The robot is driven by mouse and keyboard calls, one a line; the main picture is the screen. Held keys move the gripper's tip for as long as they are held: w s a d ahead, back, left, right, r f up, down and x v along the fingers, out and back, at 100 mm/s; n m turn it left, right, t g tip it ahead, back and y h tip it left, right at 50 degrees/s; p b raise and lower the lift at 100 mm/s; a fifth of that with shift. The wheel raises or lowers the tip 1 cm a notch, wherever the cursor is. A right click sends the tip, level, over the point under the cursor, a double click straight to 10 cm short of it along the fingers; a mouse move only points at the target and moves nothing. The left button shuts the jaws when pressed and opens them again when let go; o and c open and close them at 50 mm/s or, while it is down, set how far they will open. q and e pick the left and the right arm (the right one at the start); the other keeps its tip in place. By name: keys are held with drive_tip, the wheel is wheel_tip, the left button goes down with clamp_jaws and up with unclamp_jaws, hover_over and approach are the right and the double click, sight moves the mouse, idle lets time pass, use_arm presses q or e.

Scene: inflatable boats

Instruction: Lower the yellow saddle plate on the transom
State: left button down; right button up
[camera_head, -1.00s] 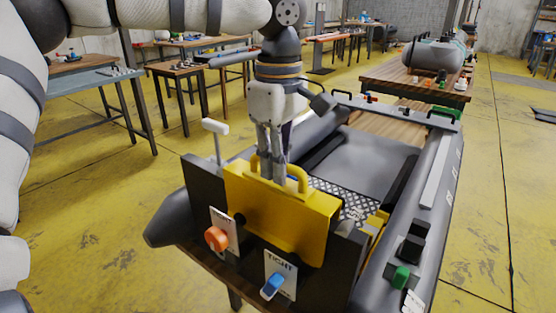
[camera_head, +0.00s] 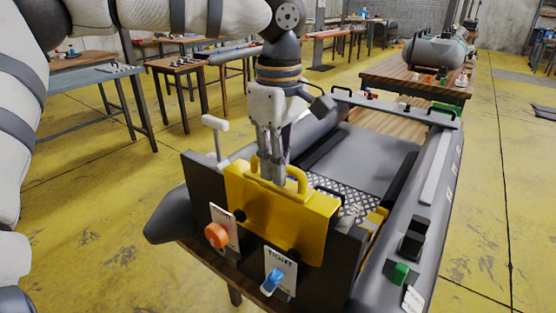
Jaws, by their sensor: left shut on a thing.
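The yellow saddle plate (camera_head: 275,220) sits over the top of the dark transom (camera_head: 205,185) of the grey inflatable boat, its broad face toward me. Its handle (camera_head: 298,178) stands up from its top edge. My left gripper (camera_head: 272,175) points down from above and is shut on the handle. The fingers hide part of the handle. The transom shows on both sides of the plate. Whether the plate rests fully on the transom edge cannot be told. My right gripper is not in view.
An orange knob (camera_head: 216,235) and a blue switch (camera_head: 272,282) by a "TIGHT" label are on the transom's near face. A white-topped lever (camera_head: 215,124) rises at left. Black and green parts (camera_head: 400,273) sit on the right tube. Tables stand behind.

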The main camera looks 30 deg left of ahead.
use_arm(q)
drive_tip(key=shift+f, duration=0.9)
drive_tip(key=c, duration=1.6)
unclamp_jaws()
drive_tip(key=shift+o, duration=0.2)
drive_tip(key=shift+r, duration=0.1)
